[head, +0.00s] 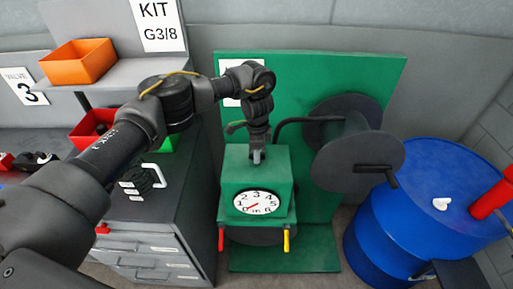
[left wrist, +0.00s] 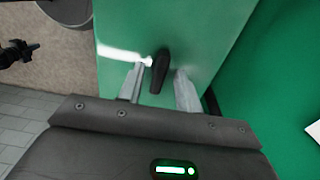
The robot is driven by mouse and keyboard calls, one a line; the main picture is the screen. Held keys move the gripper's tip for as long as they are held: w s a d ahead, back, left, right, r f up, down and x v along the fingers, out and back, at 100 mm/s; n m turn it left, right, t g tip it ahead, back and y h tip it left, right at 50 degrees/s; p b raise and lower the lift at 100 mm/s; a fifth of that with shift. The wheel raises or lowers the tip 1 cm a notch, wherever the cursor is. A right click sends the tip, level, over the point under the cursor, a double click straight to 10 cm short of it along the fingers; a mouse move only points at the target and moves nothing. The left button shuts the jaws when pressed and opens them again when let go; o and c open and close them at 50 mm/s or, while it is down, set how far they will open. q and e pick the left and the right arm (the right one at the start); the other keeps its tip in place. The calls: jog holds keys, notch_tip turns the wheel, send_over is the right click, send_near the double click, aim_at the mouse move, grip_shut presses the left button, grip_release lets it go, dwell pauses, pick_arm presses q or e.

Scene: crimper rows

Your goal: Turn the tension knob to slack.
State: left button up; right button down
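The tension knob looks to be the black, elongated knob (left wrist: 159,72) on the green top face of the machine's box. In the left wrist view it lies between the two fingers of my left gripper (left wrist: 160,80), with a gap showing on each side. The fingers are apart and do not visibly press on it. In the head view my left gripper (head: 257,155) points down at the top of the green box (head: 257,175) and hides the knob. A white dial (head: 256,202) with numbers and a red pointer is on the box's front. My right gripper is not recognisable in either view.
A dark reel (head: 355,160) with a crank handle stands right of the box, against a green back panel (head: 375,68). A red and a yellow lever (head: 287,240) hang below the dial. A grey drawer cabinet (head: 150,222) is left, a blue drum (head: 395,235) right.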

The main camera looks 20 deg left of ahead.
pick_arm(q)
notch_tip(320, 180, up, 11)
jog(key=b, duration=0.2)
jog(key=shift+a+f, duration=0.1)
jog(key=shift+f, duration=0.05)
dwell(0.4)
